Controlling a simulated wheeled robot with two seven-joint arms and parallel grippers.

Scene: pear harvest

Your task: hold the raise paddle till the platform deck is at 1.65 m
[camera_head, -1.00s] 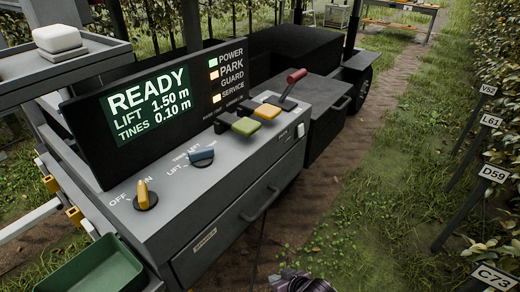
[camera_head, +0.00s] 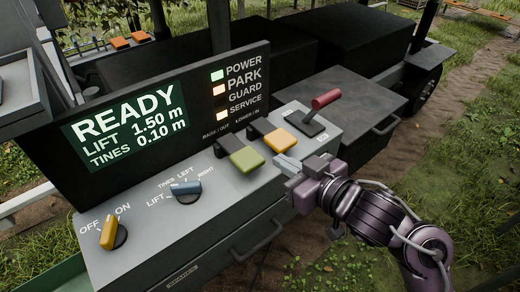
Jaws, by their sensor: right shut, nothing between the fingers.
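The display (camera_head: 130,125) reads READY, LIFT 1.50 m, TINES 0.10 m. The green paddle (camera_head: 247,158) stands out from the console below the RAISE / OUT label. The yellow paddle (camera_head: 279,141) is right of it, below LOWER / IN. My right gripper (camera_head: 286,164) is shut and empty, with its fingertips just right of the green paddle and in front of the yellow one. I cannot tell whether it touches either. The blue selector (camera_head: 186,188) lies among the labels LIFT, TINES LEFT and RIGHT. The platform deck cannot be made out. My left gripper is out of view.
A red-handled lever (camera_head: 325,100) stands behind my gripper, right of the paddles. A yellow OFF/ON knob (camera_head: 108,233) is at the console's front left. A drawer handle (camera_head: 258,242) sticks out below. Grass lies open to the right.

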